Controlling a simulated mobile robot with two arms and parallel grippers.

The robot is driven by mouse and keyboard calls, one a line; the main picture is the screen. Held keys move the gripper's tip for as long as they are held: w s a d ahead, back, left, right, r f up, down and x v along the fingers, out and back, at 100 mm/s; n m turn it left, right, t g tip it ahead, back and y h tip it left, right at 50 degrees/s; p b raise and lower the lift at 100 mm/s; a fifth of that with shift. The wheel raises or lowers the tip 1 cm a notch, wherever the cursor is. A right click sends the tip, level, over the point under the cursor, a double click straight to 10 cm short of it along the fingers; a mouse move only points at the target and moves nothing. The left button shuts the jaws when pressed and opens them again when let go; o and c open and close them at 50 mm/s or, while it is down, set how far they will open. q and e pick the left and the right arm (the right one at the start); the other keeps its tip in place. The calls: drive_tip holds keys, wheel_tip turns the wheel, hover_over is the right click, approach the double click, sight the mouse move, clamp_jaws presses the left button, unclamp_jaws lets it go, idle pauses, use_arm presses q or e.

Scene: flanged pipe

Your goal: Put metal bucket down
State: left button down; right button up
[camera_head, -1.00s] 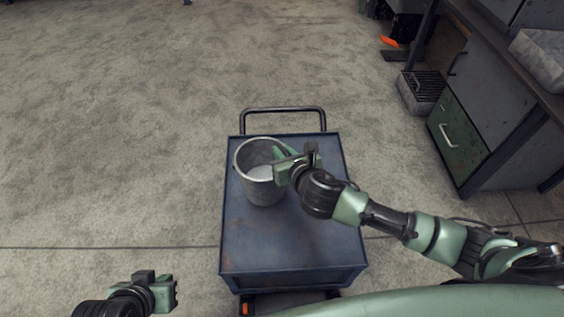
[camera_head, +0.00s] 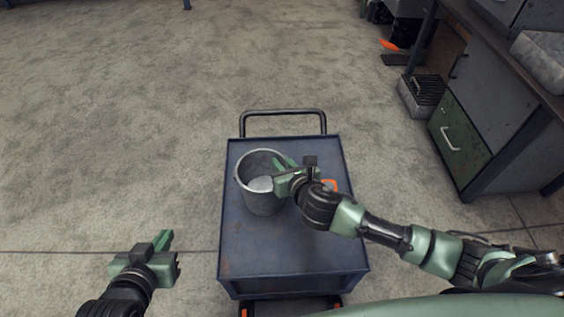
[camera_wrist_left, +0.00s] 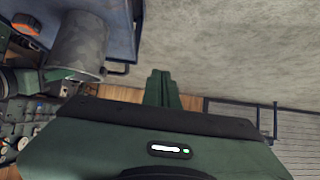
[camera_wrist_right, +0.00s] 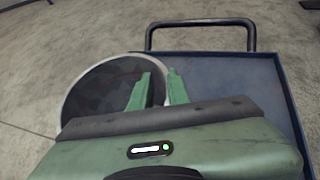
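The grey metal bucket (camera_head: 262,200) is upright at the left part of the blue cart top (camera_head: 300,250); it also shows in the left wrist view (camera_wrist_left: 80,45). I cannot tell if its base touches the cart. My right gripper (camera_head: 283,170) is at the bucket's right rim. In the right wrist view its fingers (camera_wrist_right: 158,85) straddle the rim, one inside and one outside, and look shut on it. My left gripper (camera_head: 168,250) is empty, left of the cart and away from the bucket. Its fingers (camera_wrist_left: 160,88) lie together in the left wrist view.
An orange item (camera_head: 330,185) lies on the cart, partly hidden behind my right gripper. The cart has a black handle (camera_head: 284,112) at its far end. A workbench with a green drawer (camera_head: 458,140) stands at the right. The floor at left is clear.

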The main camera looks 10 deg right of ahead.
drive_tip(key=shift+o, duration=1.2)
